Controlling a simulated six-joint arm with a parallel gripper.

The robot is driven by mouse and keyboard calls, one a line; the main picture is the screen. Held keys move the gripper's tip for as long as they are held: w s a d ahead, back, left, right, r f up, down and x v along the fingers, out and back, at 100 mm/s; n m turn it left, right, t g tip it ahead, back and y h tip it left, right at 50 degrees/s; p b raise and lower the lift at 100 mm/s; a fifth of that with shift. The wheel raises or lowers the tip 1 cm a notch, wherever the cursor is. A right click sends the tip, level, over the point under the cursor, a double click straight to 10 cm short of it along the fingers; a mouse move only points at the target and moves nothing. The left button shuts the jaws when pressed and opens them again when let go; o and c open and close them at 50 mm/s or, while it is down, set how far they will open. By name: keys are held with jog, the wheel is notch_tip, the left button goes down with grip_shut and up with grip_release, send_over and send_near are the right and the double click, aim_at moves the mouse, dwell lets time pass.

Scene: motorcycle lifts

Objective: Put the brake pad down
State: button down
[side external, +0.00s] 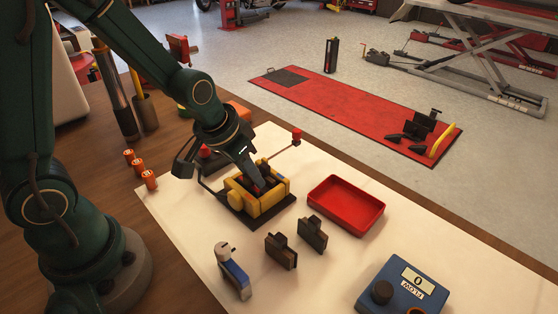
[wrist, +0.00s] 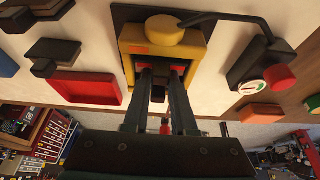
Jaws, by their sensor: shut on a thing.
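My gripper (side external: 256,186) reaches down into the yellow caliper (side external: 262,208), which sits on a dark mat. In the wrist view, the two fingers (wrist: 163,72) stand inside the caliper's frame (wrist: 165,37). They are shut on a dark brake pad (wrist: 158,93), which is mostly hidden by the fingers. I cannot tell whether this pad touches the caliper's floor. Two other dark brake pads stand on the white table, one nearer (side external: 281,251) and one farther (side external: 313,235). Both also show at the upper left of the wrist view.
An empty red tray (side external: 346,206) lies right of the caliper. A blue scale (side external: 402,288) and a blue-and-grey object (side external: 232,272) stand near the front. A gauge unit (wrist: 258,72) with a hose stands beside the caliper. Several orange cells (side external: 149,180) line the left.

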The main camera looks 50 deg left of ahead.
jog(key=shift+r, duration=0.45)
jog(key=s+a+r, duration=0.5)
jog(key=a+r, duration=0.5)
jog(key=w+r+m+h, duration=0.1)
jog(key=w+r+m, duration=0.25)
jog(key=w, duration=0.35)
jog(key=m+g+h, duration=0.1)
jog(key=m+h, duration=0.1)
jog(key=m, duration=0.3)
send_over(348, 206)
jog(key=shift+f, duration=7.25)
